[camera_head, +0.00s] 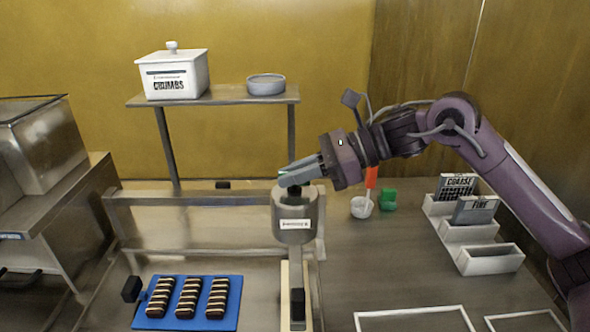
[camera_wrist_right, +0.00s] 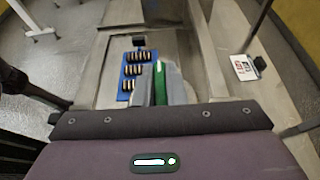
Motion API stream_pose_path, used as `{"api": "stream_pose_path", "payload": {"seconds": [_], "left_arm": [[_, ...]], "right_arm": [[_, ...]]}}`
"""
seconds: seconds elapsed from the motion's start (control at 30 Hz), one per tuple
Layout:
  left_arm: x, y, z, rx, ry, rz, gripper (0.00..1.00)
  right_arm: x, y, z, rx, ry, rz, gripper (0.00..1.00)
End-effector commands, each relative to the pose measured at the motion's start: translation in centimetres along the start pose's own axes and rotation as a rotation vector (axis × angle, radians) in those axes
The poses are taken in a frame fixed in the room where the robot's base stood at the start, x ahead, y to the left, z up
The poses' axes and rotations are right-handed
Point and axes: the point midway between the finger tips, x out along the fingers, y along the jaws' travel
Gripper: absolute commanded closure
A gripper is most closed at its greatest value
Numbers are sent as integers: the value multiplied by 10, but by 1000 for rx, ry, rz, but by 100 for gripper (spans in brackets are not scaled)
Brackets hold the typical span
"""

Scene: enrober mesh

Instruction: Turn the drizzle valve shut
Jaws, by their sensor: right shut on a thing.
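A grey drizzle pot (camera_head: 294,215) with a white label stands above the front rail, with a dark neck on top. My right gripper (camera_head: 291,177) reaches in from the right and its fingertips are over the top of this pot. In the right wrist view, a narrow green handle (camera_wrist_right: 160,80) shows between the fingers of my right gripper (camera_wrist_right: 160,92); I take it for the drizzle valve. The fingers are shut on it. Its exact angle is hard to tell, and its lower part is hidden. My left gripper is in neither view.
A blue tray (camera_head: 233,318) with three striped chocolate bars lies below left. A shelf (camera_head: 225,97) behind holds a white crumbs crock (camera_head: 173,76) and a grey bowl (camera_head: 266,85). White bins (camera_head: 490,259) with cards stand at right.

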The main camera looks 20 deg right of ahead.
Motion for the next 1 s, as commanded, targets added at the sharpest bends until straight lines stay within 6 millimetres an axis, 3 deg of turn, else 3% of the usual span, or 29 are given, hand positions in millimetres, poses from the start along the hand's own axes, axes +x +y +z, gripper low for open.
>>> {"api": "stream_pose_path", "payload": {"seconds": [0.37,0.4,0.53,0.83,1.0], "left_arm": [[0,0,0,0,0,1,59],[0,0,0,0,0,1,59],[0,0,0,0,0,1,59],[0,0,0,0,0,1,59],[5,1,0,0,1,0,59]], "right_arm": [[0,0,0,-1,1,3,100],[0,0,0,-1,1,3,84],[0,0,0,-1,1,3,67],[-1,0,-1,-1,1,2,67],[-21,-1,-2,0,1,-2,67]]}}
